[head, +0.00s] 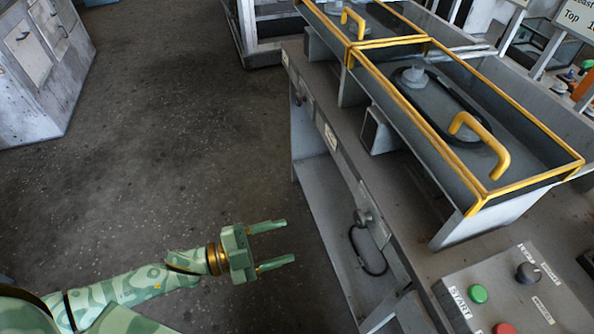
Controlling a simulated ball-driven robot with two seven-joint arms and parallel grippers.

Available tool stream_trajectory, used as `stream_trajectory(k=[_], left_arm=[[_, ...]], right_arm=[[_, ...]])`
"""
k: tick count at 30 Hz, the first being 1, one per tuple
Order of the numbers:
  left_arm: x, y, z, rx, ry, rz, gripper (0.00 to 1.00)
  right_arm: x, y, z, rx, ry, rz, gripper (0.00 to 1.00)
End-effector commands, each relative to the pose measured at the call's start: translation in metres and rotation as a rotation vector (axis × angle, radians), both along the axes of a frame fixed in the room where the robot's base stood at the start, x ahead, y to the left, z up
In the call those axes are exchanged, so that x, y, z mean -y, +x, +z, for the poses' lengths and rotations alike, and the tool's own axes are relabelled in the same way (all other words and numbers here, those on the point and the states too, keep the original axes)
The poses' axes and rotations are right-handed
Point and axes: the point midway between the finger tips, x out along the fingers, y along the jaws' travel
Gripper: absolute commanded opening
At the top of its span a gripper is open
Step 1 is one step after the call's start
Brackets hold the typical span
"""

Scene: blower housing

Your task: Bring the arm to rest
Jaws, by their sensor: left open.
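My left gripper (280,243) is at the lower middle of the head view, at the end of my green camouflage-patterned arm, which comes in from the lower left. Its two green fingers are spread apart and point right, with nothing between them. It is over the dark floor, apart from the grey workbench (318,160) to its right. My right gripper is not in view.
On the bench are trays under yellow-framed covers with yellow handles (482,142). A control box (508,292) with a green START button (477,294) is at lower right. A grey cabinet (38,65) stands at upper left. The floor (185,130) between is clear.

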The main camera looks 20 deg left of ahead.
Motion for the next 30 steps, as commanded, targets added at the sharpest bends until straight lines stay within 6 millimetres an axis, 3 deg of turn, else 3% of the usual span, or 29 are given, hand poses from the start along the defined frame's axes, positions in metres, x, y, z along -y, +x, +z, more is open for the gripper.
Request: stream_trajectory(k=[5,8,11,14,16,20,23,27,30], left_arm=[[0.0,0.0,-0.001,-0.005,0.0,0.001,0.6],[-0.009,0.007,-0.016,-0.052,0.042,0.05,0.6],[-0.043,0.019,-0.059,-0.157,0.127,0.17,0.6],[-0.093,0.022,-0.126,-0.333,0.218,0.365,0.6],[-0.13,0.008,-0.178,-0.483,0.271,0.514,0.6],[-0.179,-0.057,-0.266,-0.78,0.347,0.753,0.6],[-0.195,-0.131,-0.32,-1.012,0.393,0.899,0.6],[-0.184,-0.245,-0.368,-1.313,0.432,1.035,0.6],[-0.161,-0.311,-0.382,-1.475,0.44,1.081,0.6]], right_arm=[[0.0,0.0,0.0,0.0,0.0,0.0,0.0],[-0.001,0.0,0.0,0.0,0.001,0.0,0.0],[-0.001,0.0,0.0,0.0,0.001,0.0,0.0],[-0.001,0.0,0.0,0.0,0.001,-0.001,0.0],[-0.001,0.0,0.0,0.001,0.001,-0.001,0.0],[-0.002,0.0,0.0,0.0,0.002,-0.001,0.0],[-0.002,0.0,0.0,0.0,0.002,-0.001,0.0],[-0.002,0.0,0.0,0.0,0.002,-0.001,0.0],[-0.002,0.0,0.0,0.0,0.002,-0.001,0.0]])
